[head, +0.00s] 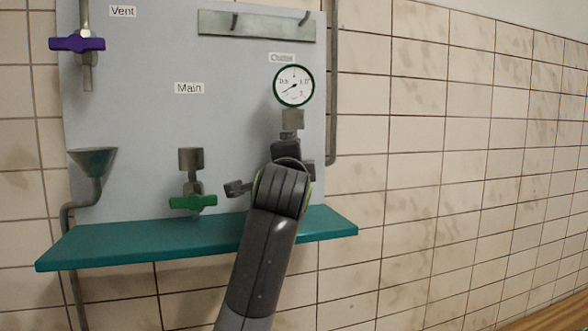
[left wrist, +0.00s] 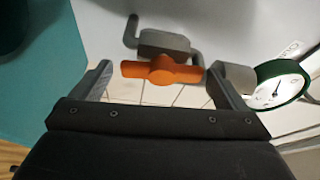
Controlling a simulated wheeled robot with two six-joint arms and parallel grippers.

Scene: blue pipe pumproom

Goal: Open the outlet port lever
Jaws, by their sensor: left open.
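An orange lever handle (left wrist: 160,70) shows in the left wrist view, lying across the picture in line with the gauge's grey fitting. My left gripper (left wrist: 160,75) is open, with one finger at each end of the handle and a small gap at both. I cannot tell whether the handle is fully between the fingertips. In the head view, my left gripper (head: 272,178) is below the gauge and hides the handle. The label above the gauge (head: 282,58) is blurred. My right gripper is not in view.
The round green-rimmed gauge (head: 294,86) sits above my gripper. A green handle (head: 193,202) under the Main label is to the left, and a purple handle (head: 77,43) is near the Vent label. A teal shelf (head: 130,245) juts out below. Tiled wall at right is clear.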

